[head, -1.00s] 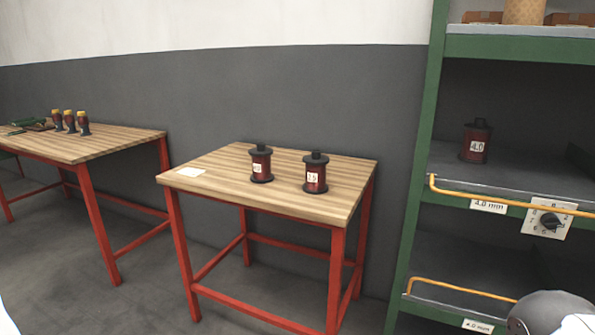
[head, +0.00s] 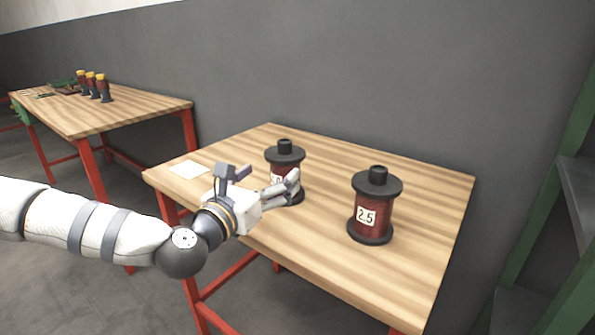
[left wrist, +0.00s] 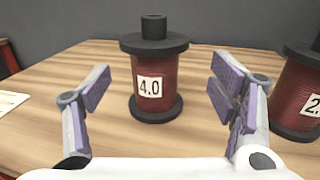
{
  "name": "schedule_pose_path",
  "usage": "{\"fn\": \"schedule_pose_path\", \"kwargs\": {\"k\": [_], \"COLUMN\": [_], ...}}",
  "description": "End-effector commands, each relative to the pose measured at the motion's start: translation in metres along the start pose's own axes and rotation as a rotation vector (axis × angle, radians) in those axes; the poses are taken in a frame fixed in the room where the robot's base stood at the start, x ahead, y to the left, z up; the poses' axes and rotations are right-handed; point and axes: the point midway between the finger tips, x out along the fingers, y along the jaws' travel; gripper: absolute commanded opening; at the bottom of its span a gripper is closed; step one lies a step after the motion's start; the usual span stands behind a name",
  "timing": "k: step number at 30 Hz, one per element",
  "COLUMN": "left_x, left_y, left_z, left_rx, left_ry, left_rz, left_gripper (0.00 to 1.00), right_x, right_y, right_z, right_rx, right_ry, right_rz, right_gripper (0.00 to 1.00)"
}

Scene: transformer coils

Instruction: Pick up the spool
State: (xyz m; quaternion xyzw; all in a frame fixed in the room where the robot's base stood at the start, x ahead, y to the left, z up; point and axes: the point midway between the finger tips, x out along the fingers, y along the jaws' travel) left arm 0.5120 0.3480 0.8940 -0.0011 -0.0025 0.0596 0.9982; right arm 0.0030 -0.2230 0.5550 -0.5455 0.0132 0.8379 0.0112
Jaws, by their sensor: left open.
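Two dark red spools with black flanges stand upright on the wooden table (head: 330,275). The spool labelled 4.0 (head: 285,153) is partly hidden by my left gripper (head: 265,180) in the head view. In the left wrist view the 4.0 spool (left wrist: 155,85) stands ahead, between the two open fingers of my left gripper (left wrist: 160,100), with a gap on both sides. The spool labelled 2.5 (head: 375,207) stands to the right; part of it shows at the right edge of the left wrist view (left wrist: 300,90). My right gripper is not seen.
A white paper (head: 188,169) lies at the table's left. A second wooden table (head: 140,108) with several small yellow-topped coils (head: 103,88) stands at the far left. A green shelf frame (head: 560,200) is at the right. A grey wall is behind.

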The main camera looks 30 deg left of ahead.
Motion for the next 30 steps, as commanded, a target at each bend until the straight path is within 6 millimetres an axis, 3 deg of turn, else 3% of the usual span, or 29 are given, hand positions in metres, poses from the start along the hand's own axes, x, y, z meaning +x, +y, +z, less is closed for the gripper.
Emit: {"fn": "schedule_pose_path", "kwargs": {"k": [3, 13, 22, 28, 30], "left_x": [0.024, 0.077, 0.088, 0.087, 0.087], "left_y": [-0.001, 0.007, 0.007, 0.007, 0.007], "left_z": [0.0, 0.0, -0.001, -0.001, 0.0], "left_rx": [0.003, 0.004, 0.002, 0.002, 0.002], "left_ry": [0.001, 0.002, 0.004, 0.004, 0.001], "left_rz": [-0.001, -0.002, -0.002, -0.002, -0.002], "left_gripper": [0.78, 0.78, 0.78, 0.35, 0.31], "right_x": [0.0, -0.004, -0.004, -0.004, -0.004], "right_y": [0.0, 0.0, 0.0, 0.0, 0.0], "right_z": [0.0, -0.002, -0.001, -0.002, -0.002], "right_rx": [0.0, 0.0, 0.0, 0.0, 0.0], "right_ry": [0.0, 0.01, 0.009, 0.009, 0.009], "right_rz": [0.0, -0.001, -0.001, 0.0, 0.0], "right_gripper": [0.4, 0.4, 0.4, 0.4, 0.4]}}
